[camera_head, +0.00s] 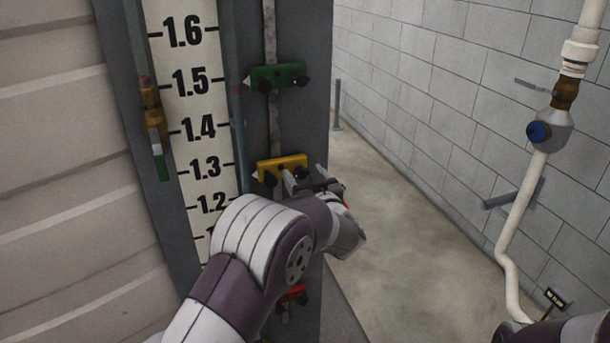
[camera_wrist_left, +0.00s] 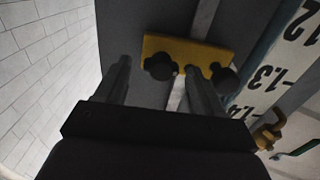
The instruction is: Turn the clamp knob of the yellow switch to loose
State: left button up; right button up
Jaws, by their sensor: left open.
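The yellow switch (camera_head: 283,163) is a small block on the dark post beside the number scale, near the 1.3 mark. It also shows in the left wrist view (camera_wrist_left: 190,52), with two dark round knobs. My left gripper (camera_head: 305,179) is open in front of the switch. In the left wrist view its two fingers (camera_wrist_left: 157,68) point at the block, and the knob farther from the scale (camera_wrist_left: 158,66) appears between the fingertips. The knob nearer the scale (camera_wrist_left: 225,78) is outside them. I cannot tell whether the fingers touch anything. My right gripper is not in view.
A green switch (camera_head: 279,76) is higher on the post and a red one (camera_head: 293,294) lower, partly behind my left arm. A white pipe with a blue-knobbed valve (camera_head: 540,131) stands at the right by the block wall. The floor between is clear.

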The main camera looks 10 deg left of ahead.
pick_arm(q)
jog(key=c, duration=1.1)
jog(key=shift+o, duration=0.2)
jog(key=shift+f+n+b, duration=0.25)
jog(key=shift+n+b, duration=0.35)
jog(key=shift+b, duration=0.35)
jog(key=shift+s+a+n+b, duration=0.1)
jog(key=shift+n+b, duration=4.1)
jog(key=shift+b, duration=0.15)
jog(key=shift+s+a+n+b, duration=0.1)
jog(key=shift+n+b, duration=4.1)
jog(key=shift+b, duration=0.1)
jog(key=o, duration=1.1)
jog(key=shift+w, duration=0.1)
jog(key=shift+c, duration=0.2)
